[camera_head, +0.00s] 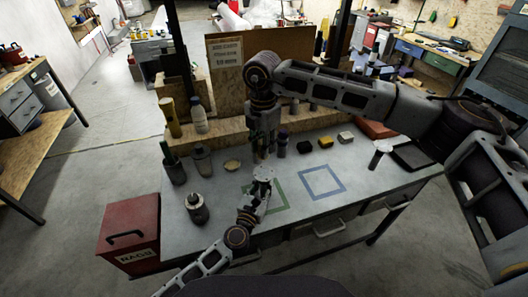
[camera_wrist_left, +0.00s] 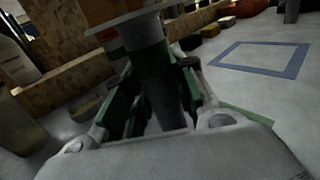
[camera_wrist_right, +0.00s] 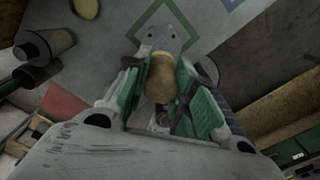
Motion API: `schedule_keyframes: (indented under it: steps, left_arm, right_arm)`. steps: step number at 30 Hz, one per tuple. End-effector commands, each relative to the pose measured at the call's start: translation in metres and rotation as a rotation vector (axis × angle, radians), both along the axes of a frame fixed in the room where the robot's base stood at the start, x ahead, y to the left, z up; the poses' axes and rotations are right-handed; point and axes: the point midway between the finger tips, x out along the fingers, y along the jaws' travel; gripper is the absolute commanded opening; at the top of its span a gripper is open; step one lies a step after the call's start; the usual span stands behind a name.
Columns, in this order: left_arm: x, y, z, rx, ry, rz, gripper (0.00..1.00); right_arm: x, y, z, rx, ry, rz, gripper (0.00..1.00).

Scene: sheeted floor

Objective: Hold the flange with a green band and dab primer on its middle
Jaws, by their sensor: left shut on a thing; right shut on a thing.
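The held flange (camera_head: 263,173) has a pale disc on top and stands roughly upright over the table's left half. My left gripper (camera_head: 254,196) is shut on its neck. In the left wrist view the flange's neck (camera_wrist_left: 168,95) is grey with a dark green band just under the disc. My right gripper (camera_head: 263,138) is above the flange, pointing down. It is shut on a tool with a tan rounded end (camera_wrist_right: 160,78), which shows in the right wrist view. The tool's lower tip is hidden there, so I cannot tell whether it touches the flange's disc.
A green outline (camera_head: 283,207) and a blue outline (camera_head: 321,182) mark the grey table. A second flange (camera_head: 381,149) stands at the right. A grey container (camera_head: 197,208) and bottles (camera_head: 201,163) stand at the left. A red bin (camera_head: 130,228) is beside the table.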

Motion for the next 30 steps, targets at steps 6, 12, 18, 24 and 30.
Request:
schedule_keyframes:
  steps: [6, 12, 18, 24, 30]
  left_arm:
    - [0.0, 0.0, 0.0, 0.0, 0.0, 0.0, 0.0]
    - [0.0, 0.0, 0.0, 0.0, 0.0, 0.0, 0.0]
    - [0.0, 0.0, 0.0, 0.0, 0.0, 0.0, 0.0]
    - [0.0, 0.0, 0.0, 0.0, 0.0, 0.0, 0.0]
    - [0.0, 0.0, 0.0, 0.0, 0.0, 0.0, 0.0]
  right_arm:
    - [-0.005, 0.015, 0.0, 0.001, -0.001, 0.002, 0.07]
    - [-0.005, 0.017, 0.0, 0.0, 0.0, 0.0, 0.07]
    - [-0.005, 0.016, -0.001, 0.0, 0.0, 0.0, 0.07]
    - [-0.006, 0.016, -0.012, -0.001, 0.002, 0.0, 0.07]
    - [-0.006, 0.016, -0.03, -0.001, 0.002, 0.0, 0.07]
